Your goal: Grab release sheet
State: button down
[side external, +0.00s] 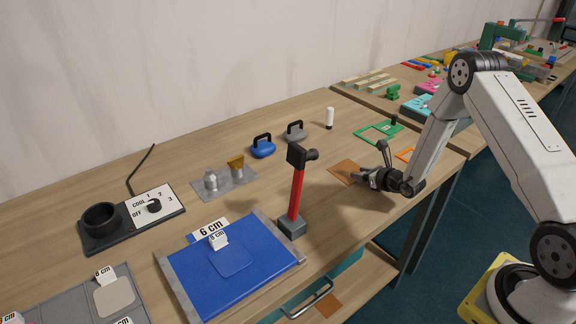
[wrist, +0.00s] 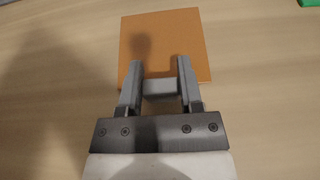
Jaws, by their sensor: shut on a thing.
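The release sheet is a flat orange-brown square (side external: 344,171) on the wooden table, near its front edge in the side view. In the wrist view the sheet (wrist: 165,38) lies ahead of my gripper (wrist: 157,66), with a soft shadow across it. A grey block-like piece (wrist: 157,87) sits between the two fingers at the sheet's near edge, and the fingers are shut on it. In the side view my gripper (side external: 358,175) is low at the sheet's right side. The join between grey piece and sheet is partly hidden.
A red-handled hammer (side external: 297,190) stands upright in a grey block left of the sheet. A blue mat (side external: 190,262) lies at the front. A green frame (side external: 372,130) and an orange frame (side external: 403,154) lie behind my gripper. Bare table surrounds the sheet's left side.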

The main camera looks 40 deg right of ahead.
jog(key=shift+r, duration=0.2)
jog(key=shift+r, duration=0.8)
jog(key=s+a+r, duration=0.4)
jog(key=s+r, duration=0.7)
jog(key=s, duration=0.2)
jog(key=shift+s, duration=0.2)
jog(key=shift+w+r, duration=0.1)
